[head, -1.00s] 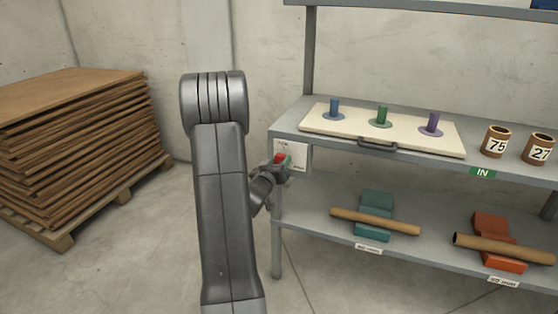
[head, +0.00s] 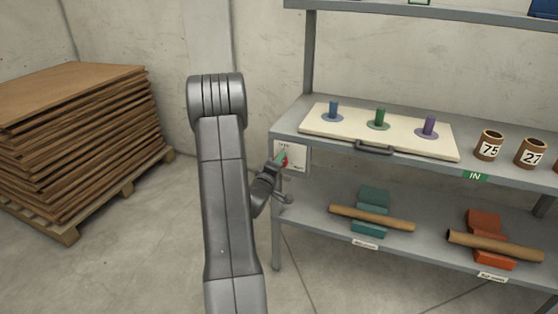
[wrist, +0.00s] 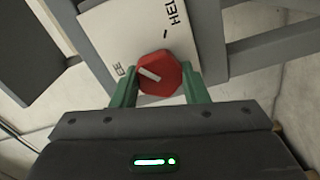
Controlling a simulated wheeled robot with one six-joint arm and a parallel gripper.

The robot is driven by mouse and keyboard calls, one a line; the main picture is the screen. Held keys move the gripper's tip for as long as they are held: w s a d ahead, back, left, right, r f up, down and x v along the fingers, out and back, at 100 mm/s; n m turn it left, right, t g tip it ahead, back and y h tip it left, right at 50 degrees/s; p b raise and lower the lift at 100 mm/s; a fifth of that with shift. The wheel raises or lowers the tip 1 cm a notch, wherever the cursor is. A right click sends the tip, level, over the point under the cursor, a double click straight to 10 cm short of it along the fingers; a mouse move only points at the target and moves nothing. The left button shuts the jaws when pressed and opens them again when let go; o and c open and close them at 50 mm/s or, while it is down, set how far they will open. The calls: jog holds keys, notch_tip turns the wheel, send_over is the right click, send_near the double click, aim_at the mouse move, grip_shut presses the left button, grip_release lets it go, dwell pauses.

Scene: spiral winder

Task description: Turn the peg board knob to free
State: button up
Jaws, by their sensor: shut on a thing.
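The red knob (wrist: 165,66) with a white pointer line sits on a white plate (wrist: 128,28) in the wrist view. The line lies on the knob's left half, its outer end towards the partly hidden letters "EE". The letters "HEL" and a black tick show at the plate's upper right. My gripper (wrist: 160,82) has its green fingers on both sides of the knob, shut on it. In the head view my gripper (head: 281,161) is at the plate (head: 298,154) on the shelf's left end. The cream peg board (head: 400,143) lies on the upper shelf with blue, green and purple pegs.
The grey shelf (head: 340,148) also holds brown rolls (head: 489,146) marked with numbers. Tubes on teal (head: 374,196) and orange (head: 484,222) holders lie on the lower shelf. A stack of brown sheets (head: 80,135) stands at left. Floor between stack and shelf is clear.

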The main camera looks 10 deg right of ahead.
jog(key=shift+f+n+p, duration=0.1)
jog(key=shift+n+p, duration=1.95)
jog(key=shift+n, duration=2.95)
jog(key=o, duration=1)
jog(key=shift+c, duration=0.2)
jog(key=shift+s, duration=0.1)
jog(key=v, duration=1.3)
jog(key=shift+s+a, duration=0.3)
jog(key=shift+w, duration=0.1)
